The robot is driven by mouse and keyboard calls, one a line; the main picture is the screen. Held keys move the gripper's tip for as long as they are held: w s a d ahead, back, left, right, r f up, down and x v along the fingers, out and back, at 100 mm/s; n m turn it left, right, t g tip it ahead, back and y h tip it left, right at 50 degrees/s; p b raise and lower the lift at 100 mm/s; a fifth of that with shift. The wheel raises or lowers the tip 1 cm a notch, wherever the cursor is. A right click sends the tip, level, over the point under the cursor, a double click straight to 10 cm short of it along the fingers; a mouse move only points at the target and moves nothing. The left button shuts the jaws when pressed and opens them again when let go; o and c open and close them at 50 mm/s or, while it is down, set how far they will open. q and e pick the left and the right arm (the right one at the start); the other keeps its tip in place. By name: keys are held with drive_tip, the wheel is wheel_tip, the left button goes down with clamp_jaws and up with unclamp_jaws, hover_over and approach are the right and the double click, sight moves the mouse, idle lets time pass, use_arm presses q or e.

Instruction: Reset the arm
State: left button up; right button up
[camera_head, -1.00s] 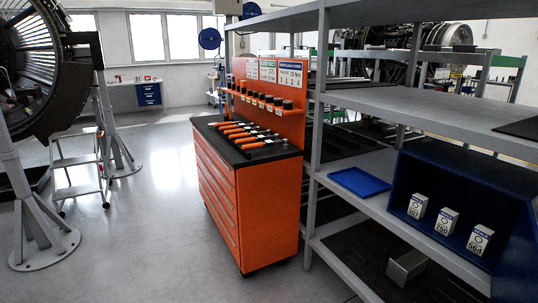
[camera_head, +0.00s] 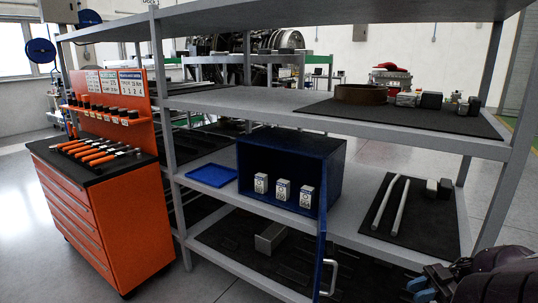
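My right gripper (camera_head: 420,290) shows at the lower right edge of the head view, with dark links and blue fingertips. It is in front of the shelf rack, close to the open blue door (camera_head: 321,240) with its pale handle. The two fingertips lie close together, and I cannot tell whether they are open or shut. I see nothing held between them. My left gripper is not in view.
A grey shelf rack (camera_head: 230,101) fills the middle. Its blue cabinet (camera_head: 335,165) holds three white boxes (camera_head: 283,190), beside a blue tray (camera_head: 211,175). Two pale rods (camera_head: 384,203) lie on a dark mat at right. An orange tool cart (camera_head: 115,215) stands left, with open floor around it.

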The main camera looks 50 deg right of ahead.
drive_tip(key=w+a+f+m+t+h, duration=0.1)
drive_tip(key=w+a+f+h, duration=0.2)
drive_tip(key=w+f+h, duration=0.55)
drive_tip(key=w+a+f+m+h, duration=0.2)
drive_tip(key=a+f+m+h, duration=0.1)
drive_tip(key=a+f, duration=0.7)
drive_tip(key=w+a+r+m, duration=0.2)
drive_tip(key=a, duration=0.6)
drive_tip(key=w+a+r+m, duration=0.2)
drive_tip(key=w+a, duration=0.1)
drive_tip(key=a, duration=0.6)
drive_tip(key=w+a+r+m, duration=0.2)
drive_tip(key=w+a, duration=0.1)
drive_tip(key=a, duration=0.6)
drive_tip(key=shift+w+a+r+g+h, duration=0.15)
drive_tip(key=shift+w+a+g+h, duration=0.15)
drive_tip(key=shift+h, duration=0.15)
drive_tip(key=shift+s+d, duration=0.1)
